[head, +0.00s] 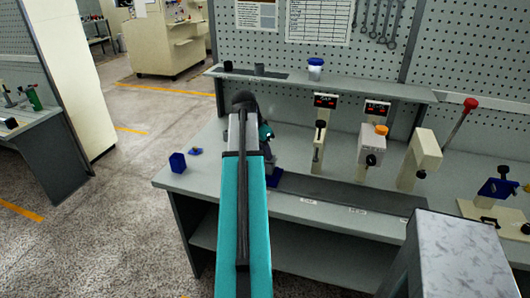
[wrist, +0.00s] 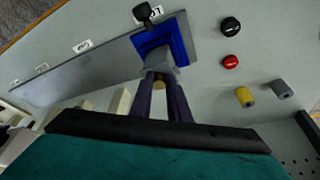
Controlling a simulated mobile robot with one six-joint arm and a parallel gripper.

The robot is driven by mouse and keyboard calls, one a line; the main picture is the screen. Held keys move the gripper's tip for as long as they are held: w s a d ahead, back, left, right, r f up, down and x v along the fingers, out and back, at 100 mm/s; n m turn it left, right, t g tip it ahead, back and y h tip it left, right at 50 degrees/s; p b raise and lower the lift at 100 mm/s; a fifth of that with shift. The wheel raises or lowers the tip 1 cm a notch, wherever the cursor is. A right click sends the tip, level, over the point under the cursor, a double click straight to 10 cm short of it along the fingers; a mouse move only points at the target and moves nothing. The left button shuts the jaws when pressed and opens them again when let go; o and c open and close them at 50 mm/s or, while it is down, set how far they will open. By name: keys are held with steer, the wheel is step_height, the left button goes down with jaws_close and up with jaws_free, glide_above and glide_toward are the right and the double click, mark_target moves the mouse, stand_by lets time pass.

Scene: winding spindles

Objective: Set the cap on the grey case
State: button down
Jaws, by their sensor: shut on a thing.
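My gripper (wrist: 160,77) is shut on a small light grey piece (wrist: 158,57) over a blue square plate (wrist: 182,36) in the wrist view. A tan bit shows between the fingers. I cannot tell whether the grey piece is the cap or the case, or whether it touches the plate. A short grey cylinder (wrist: 282,89), possibly the grey case, stands beside a yellow cylinder (wrist: 244,96) at the right. In the head view my arm hides most of the gripper; the blue plate (head: 273,180) shows at the bench's front edge.
Black (wrist: 230,26) and red (wrist: 231,62) round pieces are on the bench near the cylinders. A black knob (wrist: 147,12) is beyond the plate. Upright beige units (head: 371,145) stand right of my arm. A blue block (head: 178,162) is at the bench's left end.

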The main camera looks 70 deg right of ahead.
steer(key=c, duration=1.6)
jaws_free()
steer(key=shift+b+v, duration=1.25)
steer(key=shift+v, duration=5.65)
steer(key=shift+w+a, duration=0.1)
